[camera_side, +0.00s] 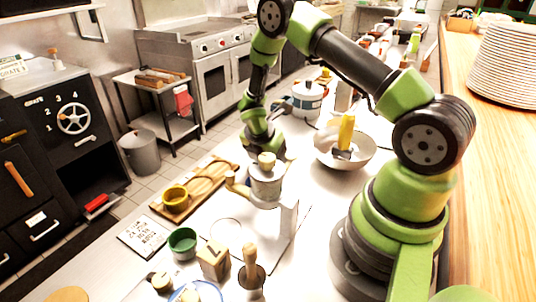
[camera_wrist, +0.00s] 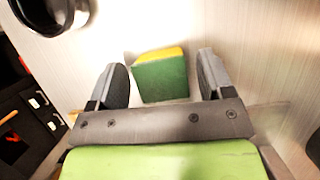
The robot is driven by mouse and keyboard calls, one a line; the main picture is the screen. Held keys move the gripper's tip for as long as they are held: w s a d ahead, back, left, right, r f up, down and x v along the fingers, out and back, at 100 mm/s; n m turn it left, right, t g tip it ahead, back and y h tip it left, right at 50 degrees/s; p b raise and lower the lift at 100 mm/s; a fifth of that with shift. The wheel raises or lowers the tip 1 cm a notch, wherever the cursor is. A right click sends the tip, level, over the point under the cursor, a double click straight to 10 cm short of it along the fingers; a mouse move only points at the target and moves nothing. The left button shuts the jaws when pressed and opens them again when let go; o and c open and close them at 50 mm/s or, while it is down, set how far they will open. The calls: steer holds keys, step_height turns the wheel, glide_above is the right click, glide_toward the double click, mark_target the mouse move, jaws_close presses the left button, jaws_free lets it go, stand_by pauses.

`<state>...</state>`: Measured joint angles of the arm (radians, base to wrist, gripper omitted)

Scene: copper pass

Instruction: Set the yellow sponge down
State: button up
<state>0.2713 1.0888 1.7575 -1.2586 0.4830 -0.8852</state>
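The yellow sponge, with a green scouring face, (camera_wrist: 160,78) shows in the wrist view between the two fingers of my gripper (camera_wrist: 163,80). The fingers stand apart, with a gap visible at the right side of the sponge and little or none at the left. I cannot tell whether the sponge touches the surface below. I cannot make out the sponge there; the pot and my arm hide that area.
A wooden tray (camera_side: 205,186) with a yellow cup (camera_side: 176,195) lies left of the pot. A white bowl (camera_side: 328,151) stands to the right. A green bowl (camera_side: 182,243), a wooden block (camera_side: 213,262) and a pestle (camera_side: 250,258) are in front. A dark round object (camera_wrist: 48,14) shows at upper left in the wrist view.

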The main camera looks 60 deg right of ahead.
steer(key=s+a+r+m+t+y, duration=0.1)
steer(key=a+r+m, duration=0.25)
steer(key=r, duration=0.65)
steer(key=s+a+r+m, duration=0.15)
steer(key=a+r, duration=0.25)
steer(key=r, duration=0.5)
steer(key=s+a+r+m+t+y, duration=0.5)
steer(key=s+a+r+m, duration=0.5)
steer(key=s+m, duration=0.4)
steer(key=r+m+t, duration=0.1)
steer(key=m, duration=0.2)
steer(key=shift+a+r, duration=0.15)
